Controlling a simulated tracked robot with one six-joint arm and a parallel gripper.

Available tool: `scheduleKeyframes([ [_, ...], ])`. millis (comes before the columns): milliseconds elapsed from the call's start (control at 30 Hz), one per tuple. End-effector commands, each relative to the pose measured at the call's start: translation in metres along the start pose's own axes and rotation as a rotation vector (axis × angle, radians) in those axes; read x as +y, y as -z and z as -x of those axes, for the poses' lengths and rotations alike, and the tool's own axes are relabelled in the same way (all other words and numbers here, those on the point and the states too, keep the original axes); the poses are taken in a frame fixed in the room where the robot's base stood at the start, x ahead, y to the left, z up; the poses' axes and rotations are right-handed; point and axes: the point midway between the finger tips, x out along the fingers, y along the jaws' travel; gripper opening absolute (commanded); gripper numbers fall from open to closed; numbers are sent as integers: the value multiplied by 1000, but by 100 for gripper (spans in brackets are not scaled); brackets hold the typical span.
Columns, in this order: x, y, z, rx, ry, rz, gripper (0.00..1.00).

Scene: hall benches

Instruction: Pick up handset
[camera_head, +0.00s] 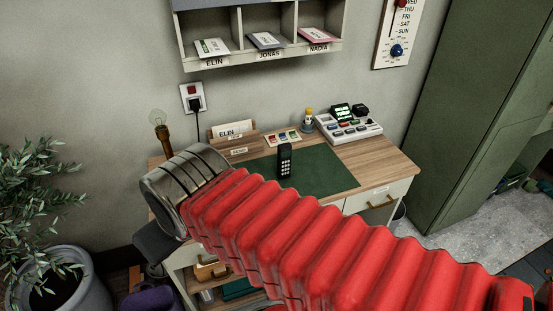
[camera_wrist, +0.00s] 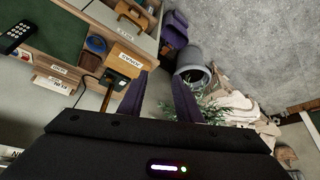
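The handset (camera_head: 284,160) is black with rows of pale keys. In the head view it looks upright on the green desk mat (camera_head: 325,175), just beyond my red arm. In the wrist view the handset (camera_wrist: 18,36) is at the upper left, well away from my fingers. My gripper (camera_wrist: 159,92) shows two dark purple fingers spread apart with nothing between them.
The wooden desk (camera_head: 380,160) carries a console (camera_head: 345,127), a small bottle (camera_head: 308,118), a card holder (camera_head: 235,143) and a bulb lamp (camera_head: 160,130). Pigeonholes (camera_head: 262,50) hang above. A potted plant (camera_head: 40,200) stands left and a green cabinet (camera_head: 465,110) right.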

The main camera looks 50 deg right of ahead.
Motion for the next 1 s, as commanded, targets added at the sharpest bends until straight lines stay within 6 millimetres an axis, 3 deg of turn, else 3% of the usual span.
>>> scheduleKeyframes([
  [300, 0, 0, 0, 0, 0, 0, 32],
  [467, 5, 3, -2, 6, -12, -10, 43],
  [567, 18, 11, -9, 20, -44, -32, 50],
  [700, 53, 29, -24, 61, -121, -82, 59],
  [1000, 159, 61, -60, 175, -312, -173, 59],
])
